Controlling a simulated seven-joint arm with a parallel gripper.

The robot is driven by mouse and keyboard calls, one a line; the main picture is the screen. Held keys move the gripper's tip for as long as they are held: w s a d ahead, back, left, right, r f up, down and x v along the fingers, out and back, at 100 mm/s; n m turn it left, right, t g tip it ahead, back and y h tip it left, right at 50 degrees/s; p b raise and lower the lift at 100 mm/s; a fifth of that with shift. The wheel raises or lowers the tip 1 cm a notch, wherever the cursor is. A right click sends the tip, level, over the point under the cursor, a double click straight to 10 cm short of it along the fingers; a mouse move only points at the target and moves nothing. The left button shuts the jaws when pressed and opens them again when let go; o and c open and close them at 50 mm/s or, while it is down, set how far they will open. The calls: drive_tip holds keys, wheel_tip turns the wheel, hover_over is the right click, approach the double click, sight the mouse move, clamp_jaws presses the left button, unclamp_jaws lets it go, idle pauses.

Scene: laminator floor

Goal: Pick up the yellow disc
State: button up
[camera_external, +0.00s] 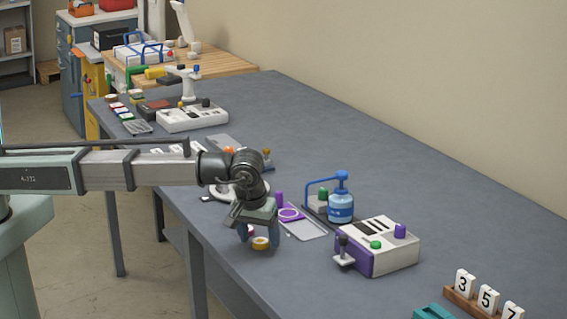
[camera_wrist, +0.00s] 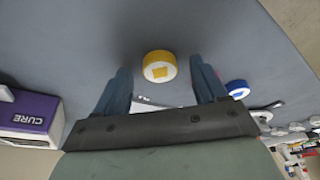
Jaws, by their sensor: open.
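The yellow disc (camera_external: 260,243) lies on the grey table near its front edge, below my gripper (camera_external: 259,238). The fingers are apart, with visible space on both sides of the disc, and hold nothing. The exact height of the fingertips above the table is hard to tell.
A purple-fronted white box (camera_external: 376,247) marked CURE (camera_wrist: 30,115) stands on the table. A blue bottle (camera_external: 341,204) and a flat tray (camera_external: 303,226) are behind the disc. A blue round piece (camera_wrist: 238,88) lies beside the right finger. Bare table (camera_external: 400,180) stretches toward the wall.

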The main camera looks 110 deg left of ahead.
drive_tip(key=shift+f, duration=0.1)
drive_tip(key=shift+c, duration=0.3)
drive_tip(key=c, duration=1.1)
drive_tip(key=shift+o, duration=0.2)
